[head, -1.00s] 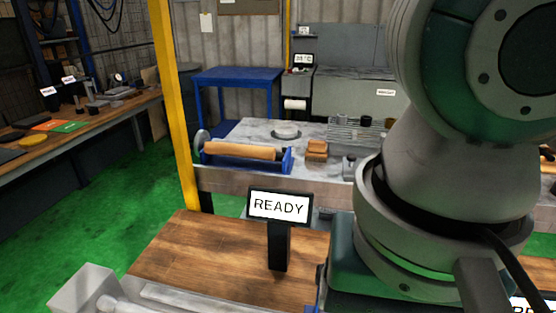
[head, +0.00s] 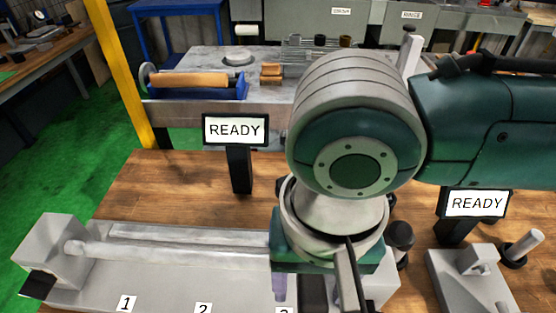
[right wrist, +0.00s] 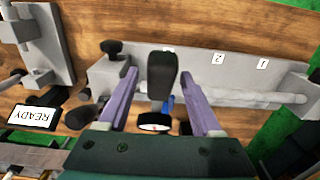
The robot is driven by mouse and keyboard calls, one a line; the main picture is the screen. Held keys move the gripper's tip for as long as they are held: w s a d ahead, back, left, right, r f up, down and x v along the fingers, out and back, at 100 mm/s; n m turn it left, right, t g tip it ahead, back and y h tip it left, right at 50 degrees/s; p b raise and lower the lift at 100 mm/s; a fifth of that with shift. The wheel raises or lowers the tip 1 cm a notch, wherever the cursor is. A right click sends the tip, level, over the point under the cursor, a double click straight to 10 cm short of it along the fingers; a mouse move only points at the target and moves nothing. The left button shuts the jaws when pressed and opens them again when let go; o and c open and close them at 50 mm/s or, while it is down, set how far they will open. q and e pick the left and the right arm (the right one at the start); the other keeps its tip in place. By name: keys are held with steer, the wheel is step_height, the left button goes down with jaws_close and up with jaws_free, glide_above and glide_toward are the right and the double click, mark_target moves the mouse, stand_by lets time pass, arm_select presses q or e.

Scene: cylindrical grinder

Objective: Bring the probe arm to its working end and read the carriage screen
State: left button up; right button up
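A grey machine bed (head: 190,292) with labels 1, 2 and 3 carries a long pale cylinder (head: 170,252). My right gripper (head: 308,288) is over the bed's right end near label 3, mostly hidden under my wrist in the head view. In the right wrist view my right gripper (right wrist: 160,80) is open, its two purple fingers on either side of a black upright part (right wrist: 162,72), with gaps between. A round white dial (right wrist: 153,122) and a blue piece sit below that part. Two READY screens, left (head: 235,130) and right (head: 475,203), stand on the table; I cannot tell which is the carriage screen. My left gripper is out of view.
A grey fixture (head: 470,280) with a post stands at the right. A dark knob (head: 400,236) is close to my wrist. Behind is a bench (head: 190,112) with a roller and blocks. The wooden table (head: 165,190) is clear left of the left screen.

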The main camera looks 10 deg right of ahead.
jaws_close()
stand_by(0.3)
stand_by(0.9)
